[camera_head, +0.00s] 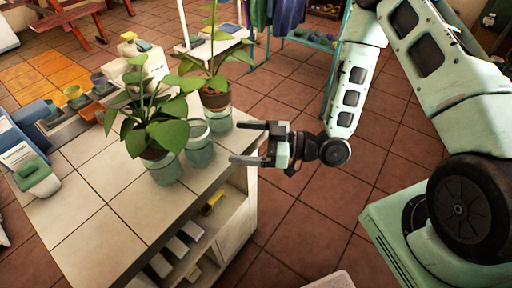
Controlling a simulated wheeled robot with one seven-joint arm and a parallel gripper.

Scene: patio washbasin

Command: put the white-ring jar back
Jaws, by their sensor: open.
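A greenish glass jar with a white ring at its rim (200,154) stands upright on the tiled counter (120,205), near its right edge. No plant stands in it. My gripper (237,143) is open and empty, its two fingers pointing left toward this jar. In the picture the fingertips are a little right of the jar, apart from it. How far apart in depth I cannot tell. The front plant's leaves come close to the jar's left side.
Two similar jars flank it, a front one (165,172) and a back one (220,121), each holding a potted plant. A green-and-white container (38,180) is at the counter's left. Shelves (190,235) are below. Tiled floor at right is mostly clear.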

